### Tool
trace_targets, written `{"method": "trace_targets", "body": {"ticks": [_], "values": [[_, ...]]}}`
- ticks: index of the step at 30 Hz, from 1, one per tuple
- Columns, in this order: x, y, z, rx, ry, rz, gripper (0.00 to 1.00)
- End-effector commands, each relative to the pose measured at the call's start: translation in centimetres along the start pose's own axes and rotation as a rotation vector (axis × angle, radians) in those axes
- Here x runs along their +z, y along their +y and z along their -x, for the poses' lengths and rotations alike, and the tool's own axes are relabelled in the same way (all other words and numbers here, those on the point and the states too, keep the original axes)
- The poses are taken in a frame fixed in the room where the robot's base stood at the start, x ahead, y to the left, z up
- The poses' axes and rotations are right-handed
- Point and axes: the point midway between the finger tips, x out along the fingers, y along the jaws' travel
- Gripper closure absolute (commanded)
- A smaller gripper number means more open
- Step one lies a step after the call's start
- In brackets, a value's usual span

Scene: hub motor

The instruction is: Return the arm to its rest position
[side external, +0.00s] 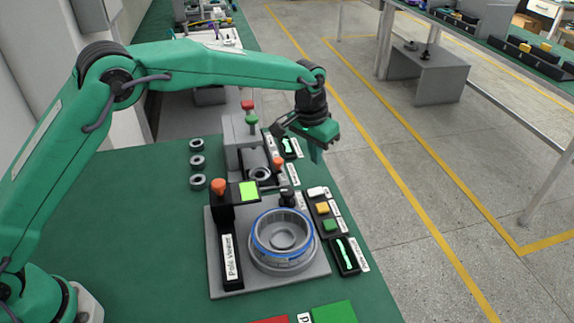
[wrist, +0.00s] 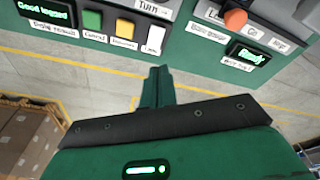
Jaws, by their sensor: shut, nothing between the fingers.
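My green arm reaches across the bench from the left in the side view. My gripper (side external: 317,156) hangs fingers down, shut and empty, above the right edge of the bench near the grey press-like station. In the wrist view the fingers of my gripper (wrist: 156,76) are together with nothing between them. No rest position marker shows.
The grey station (side external: 238,132) has red and orange knobs. Several dark rings (side external: 197,161) lie left of it. A button panel (side external: 325,213) and small displays line the bench's right edge. The green bench top (side external: 130,230) is clear at left; open floor lies to the right.

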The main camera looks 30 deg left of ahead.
Motion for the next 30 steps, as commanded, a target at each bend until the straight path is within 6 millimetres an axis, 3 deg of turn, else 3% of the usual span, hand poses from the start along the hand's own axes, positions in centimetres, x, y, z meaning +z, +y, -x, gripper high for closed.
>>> {"method": "trace_targets", "body": {"ticks": [14, 21, 30], "values": [[4.8, -5.3, 10.2, -0.008, 0.075, 0.056, 1.00], [8.7, -7.6, 14.5, -0.016, 0.113, 0.082, 1.00], [14.4, -10.0, 18.6, -0.028, 0.162, 0.117, 1.00]]}}
